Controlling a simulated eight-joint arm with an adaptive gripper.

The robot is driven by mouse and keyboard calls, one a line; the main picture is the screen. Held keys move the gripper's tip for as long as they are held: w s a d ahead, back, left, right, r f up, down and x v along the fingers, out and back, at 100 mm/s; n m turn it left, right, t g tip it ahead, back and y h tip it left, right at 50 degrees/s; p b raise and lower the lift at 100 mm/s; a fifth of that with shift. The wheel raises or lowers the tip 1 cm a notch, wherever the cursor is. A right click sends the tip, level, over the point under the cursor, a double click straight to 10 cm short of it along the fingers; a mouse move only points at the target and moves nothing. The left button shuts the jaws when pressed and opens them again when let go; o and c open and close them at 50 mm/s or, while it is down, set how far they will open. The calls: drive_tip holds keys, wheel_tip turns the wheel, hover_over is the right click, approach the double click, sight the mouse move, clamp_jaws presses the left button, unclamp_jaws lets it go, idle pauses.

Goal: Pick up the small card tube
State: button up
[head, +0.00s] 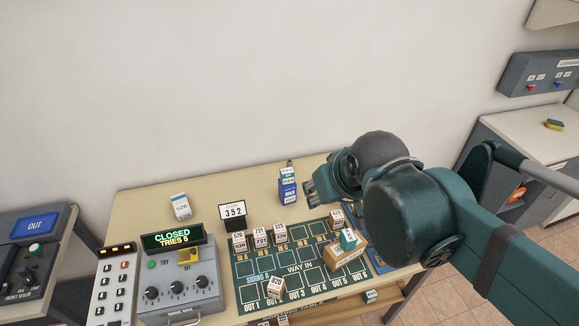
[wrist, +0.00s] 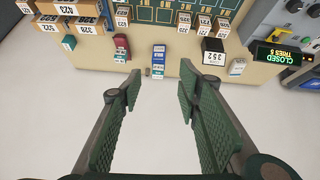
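No thing is plainly recognisable as the small card tube; I cannot tell which item it is. A blue-and-white packet (head: 287,190) stands near the table's back edge. It also shows in the wrist view (wrist: 158,62), beyond the gap between my fingers. A dark red item with a pale label (wrist: 121,47) stands beside it in the wrist view; my arm probably hides it in the head view. My gripper (head: 312,193) is just right of the blue packet in the head view. In the wrist view my gripper (wrist: 160,94) is wide open, with nothing between its fingers.
A white-and-green carton (head: 181,207) and a black "352" sign (head: 232,213) stand left of the packet. Several numbered cubes (head: 275,287) sit on the green board (head: 245,270). A control box (head: 180,290) stands at front left. The white wall (head: 220,80) is close behind.

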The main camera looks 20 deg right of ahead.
drive_tip(key=w+d+r+n+g, duration=0.15)
drive_tip(key=w+n, duration=0.35)
drive_tip(key=w, duration=0.9)
drive_tip(key=n+g+h+b, duration=0.1)
drive_tip(key=n+g+b, duration=0.3)
drive_tip(key=n, duration=0.8)
hover_over(289, 161)
drive_tip(key=p, duration=0.2)
drive_tip(key=shift+g, duration=0.55)
drive_tip(key=f, duration=2.9)
drive_tip(key=shift+s+a+f, duration=0.25)
drive_tip(key=shift+a+f, duration=0.05)
drive_tip(key=shift+f, duration=0.05)
drive_tip(key=shift+w+f+b, duration=0.25)
drive_tip(key=shift+f+b, duration=0.05)
drive_tip(key=shift+f, duration=0.25)
drive_tip(key=shift+d+f, duration=0.2)
drive_tip(key=shift+f, duration=1.05)
drive_tip(key=shift+f, duration=0.1)
